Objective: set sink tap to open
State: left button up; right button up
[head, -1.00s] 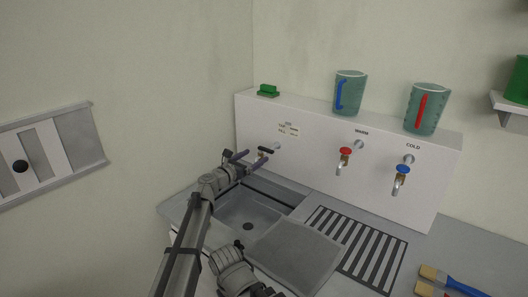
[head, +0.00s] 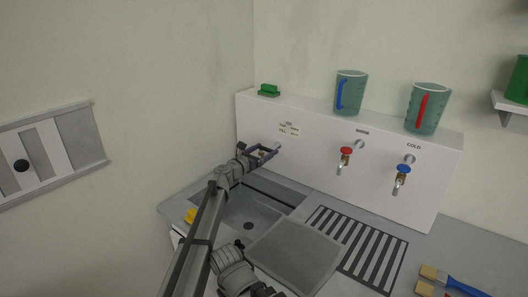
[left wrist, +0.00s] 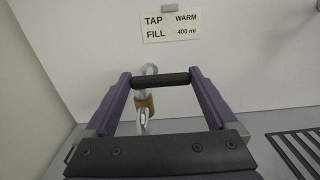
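My right gripper is not in view.
A red-handled warm tap (head: 345,153) and a blue-handled cold tap (head: 402,172) are further right on the panel. Two measuring jugs (head: 348,92) (head: 425,108) and a green object (head: 268,91) stand on its ledge. A slotted drain (head: 360,245) and brushes (head: 450,280) lie right.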

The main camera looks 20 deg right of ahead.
pick_arm(q)
jog(key=c, duration=0.5)
jog(key=m+g+h, duration=0.2)
jog(key=g, duration=0.1)
jog(key=a+m+g, duration=0.1)
jog(key=g, duration=0.1)
jog(key=shift+w+m+h, duration=0.25)
jog(key=shift+m+h, duration=0.15)
jog(key=shift+a+m+g+h, duration=0.2)
jog(key=shift+m+g, duration=0.35)
jog(key=shift+g, duration=0.3)
jog(key=shift+a+m+g+h, duration=0.1)
jog(key=shift+m+g+h, duration=0.1)
jog(key=shift+m+g, duration=0.5)
jog(key=shift+s+g, duration=0.1)
jog(key=shift+g, duration=0.45)
jog(key=o, duration=1)
